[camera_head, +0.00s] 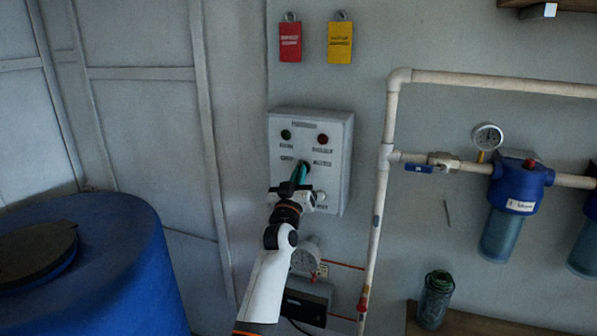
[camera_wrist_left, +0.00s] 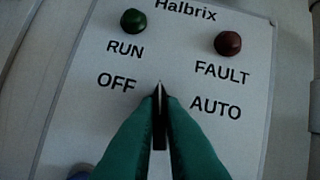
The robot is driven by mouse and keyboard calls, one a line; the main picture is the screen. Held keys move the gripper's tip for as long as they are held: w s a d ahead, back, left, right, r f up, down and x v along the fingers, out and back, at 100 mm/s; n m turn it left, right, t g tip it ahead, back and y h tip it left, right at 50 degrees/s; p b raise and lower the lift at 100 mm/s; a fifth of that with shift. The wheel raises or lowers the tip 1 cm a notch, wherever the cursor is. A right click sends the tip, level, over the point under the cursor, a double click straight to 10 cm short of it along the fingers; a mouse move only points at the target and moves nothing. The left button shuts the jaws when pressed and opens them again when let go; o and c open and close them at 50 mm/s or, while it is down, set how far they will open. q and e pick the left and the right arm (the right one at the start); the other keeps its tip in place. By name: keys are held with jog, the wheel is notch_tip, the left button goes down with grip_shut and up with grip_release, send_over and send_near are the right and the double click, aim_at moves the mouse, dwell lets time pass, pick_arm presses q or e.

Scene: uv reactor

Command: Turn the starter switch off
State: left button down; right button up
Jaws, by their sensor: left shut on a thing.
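The starter box (camera_head: 338,135) is a pale panel on the wall, with a green RUN lamp (camera_head: 286,134) and a dark red FAULT lamp (camera_head: 323,139). In the left wrist view the labels OFF and AUTO stand either side of the black switch handle (camera_wrist_left: 159,118). My left gripper (camera_head: 301,172) reaches the panel front. Its two green fingers (camera_wrist_left: 160,105) are shut on the switch handle, which looks about upright, between OFF and AUTO. The fingers hide much of the switch. My right gripper is in neither view.
A blue barrel (camera_head: 110,270) stands at the left. A white pipe (camera_head: 379,200) runs down right of the box, with a blue-handled valve (camera_head: 420,169) and a blue filter housing (camera_head: 520,185). A gauge (camera_head: 306,256) sits below the box, near my left arm.

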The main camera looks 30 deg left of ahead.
pick_arm(q)
jog(key=shift+d+n+g+y+p, duration=0.1)
jog(key=shift+n+g+y+p, duration=0.35)
jog(key=shift+n, duration=0.65)
jog(key=shift+n+g+y+p, duration=0.25)
jog(key=shift+n+y+p, duration=0.25)
jog(key=shift+n, duration=0.6)
jog(key=shift+y, duration=0.25)
jog(key=c, duration=1.5)
grip_release()
jog(key=p+v, duration=0.3)
jog(key=v, duration=0.9)
jog(key=shift+s+r, duration=0.1)
